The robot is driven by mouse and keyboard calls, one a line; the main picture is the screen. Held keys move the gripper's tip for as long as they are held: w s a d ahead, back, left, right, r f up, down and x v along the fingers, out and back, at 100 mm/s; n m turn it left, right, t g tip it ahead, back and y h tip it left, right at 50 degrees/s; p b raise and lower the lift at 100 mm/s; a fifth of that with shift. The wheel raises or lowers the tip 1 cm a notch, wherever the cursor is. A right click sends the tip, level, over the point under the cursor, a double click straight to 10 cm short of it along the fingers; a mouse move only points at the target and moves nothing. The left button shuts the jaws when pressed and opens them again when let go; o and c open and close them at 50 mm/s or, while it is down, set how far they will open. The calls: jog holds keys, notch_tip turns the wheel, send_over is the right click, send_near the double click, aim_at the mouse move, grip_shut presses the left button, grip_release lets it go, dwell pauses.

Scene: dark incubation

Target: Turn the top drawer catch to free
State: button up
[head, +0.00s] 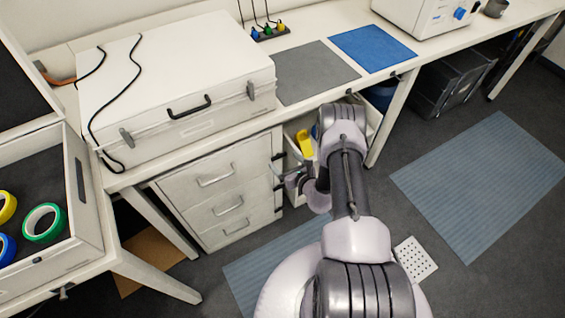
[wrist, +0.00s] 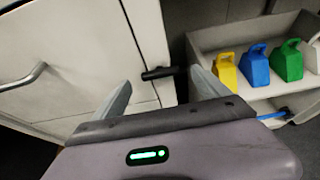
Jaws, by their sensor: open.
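A white drawer cabinet (head: 215,190) with several bar handles stands under the bench in the head view. A small dark catch (head: 277,156) shows at its right edge near the top drawer (head: 200,172). In the wrist view, a dark catch (wrist: 158,73) lies about level across the right edge of a drawer front (wrist: 80,50); I cannot tell for certain which drawer this is. My gripper (wrist: 160,80) is open, with its fingers apart on either side of that catch and no clear contact. In the head view my gripper (head: 295,180) is beside the cabinet's right edge, partly hidden by my arm.
Right of the cabinet, a pale open bin (wrist: 225,35) holds yellow, blue and green containers (wrist: 254,66). A white case (head: 180,85) sits on the bench above. A tray with tape rolls (head: 43,222) stands at left. Floor mats (head: 485,180) lie on open floor at right.

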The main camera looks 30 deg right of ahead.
aim_at(279, 158)
jog(key=shift+x, duration=1.35)
jog(key=c, duration=1.4)
jog(key=shift+b, duration=0.3)
jog(key=n+h, duration=0.2)
jog(key=shift+a+f+n+b, duration=0.1)
jog(key=shift+a+n+b, duration=0.25)
jog(key=shift+n+b, duration=0.05)
jog(key=n, duration=0.1)
jog(key=n+h+b, duration=0.1)
jog(key=n+h, duration=0.1)
jog(key=shift+a+f+t+b, duration=0.25)
jog(key=shift+t+b, duration=0.15)
jog(key=shift+a+f+n+t+h+b, duration=0.15)
jog(key=shift+n+t+h+b, duration=0.45)
jog(key=shift+n, duration=0.65)
jog(key=shift+f+n+t+h+b, duration=0.2)
jog(key=shift+n+h+b, duration=0.15)
jog(key=shift+n+b, duration=0.7)
jog(key=shift+a+f+n+t+h+b, duration=0.1)
jog(key=shift+n+t+h+b, duration=0.45)
jog(key=shift+n, duration=0.85)
